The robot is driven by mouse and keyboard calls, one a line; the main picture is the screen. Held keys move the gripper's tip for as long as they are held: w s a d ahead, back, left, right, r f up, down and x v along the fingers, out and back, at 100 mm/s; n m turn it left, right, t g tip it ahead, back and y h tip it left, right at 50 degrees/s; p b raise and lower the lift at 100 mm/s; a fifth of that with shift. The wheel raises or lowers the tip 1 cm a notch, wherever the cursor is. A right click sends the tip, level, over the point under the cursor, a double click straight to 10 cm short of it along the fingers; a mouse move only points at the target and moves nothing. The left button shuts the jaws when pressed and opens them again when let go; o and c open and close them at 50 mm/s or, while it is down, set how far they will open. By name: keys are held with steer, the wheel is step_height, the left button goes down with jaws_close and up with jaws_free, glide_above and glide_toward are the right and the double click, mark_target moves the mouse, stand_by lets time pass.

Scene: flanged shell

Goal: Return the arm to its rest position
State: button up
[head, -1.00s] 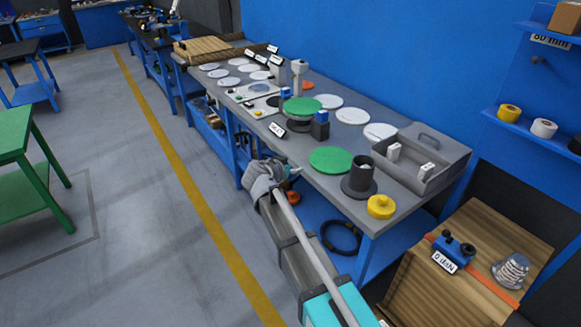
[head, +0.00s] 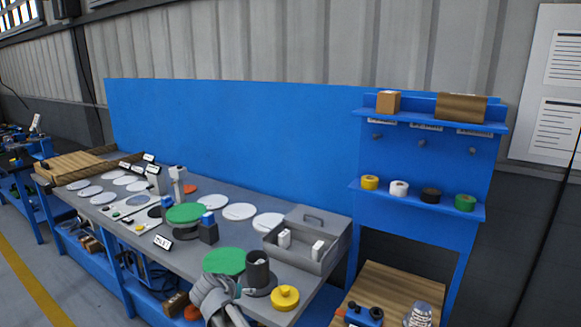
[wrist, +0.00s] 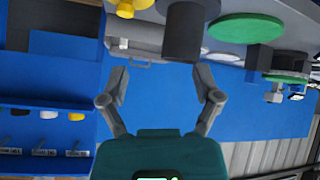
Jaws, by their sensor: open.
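My gripper (wrist: 161,76) is open in the wrist view, with nothing between its fingers. In the head view my gripper (head: 242,291) is a small shape at the table's front edge, partly hidden by my grey wrist. The dark grey flanged shell (head: 257,270) stands upright on the grey table, just behind my gripper in the picture. It also shows in the wrist view (wrist: 184,32), beyond the fingers and apart from them. That view is upside down, with the table at the top.
A green disc (head: 224,261) lies left of the shell and a yellow knobbed part (head: 285,296) lies right of it. A grey tray (head: 325,257) stands behind. A blue shelf (head: 418,205) holds rolls of tape at the right. The floor (head: 12,300) at lower left is clear.

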steer(key=s+d+f+g, duration=0.2)
steer(key=s+d+g, duration=0.1)
steer(key=d, duration=0.7)
steer(key=s+d+f+g, duration=0.2)
steer(key=d, duration=0.7)
steer(key=s+d+f+n+g+y, duration=0.2)
steer(key=s+d+g+y, duration=0.1)
steer(key=s+d, duration=0.8)
steer(key=shift+s+d+g+y, duration=0.15)
steer(key=shift+d+g+y, duration=0.3)
steer(key=shift+d, duration=0.5)
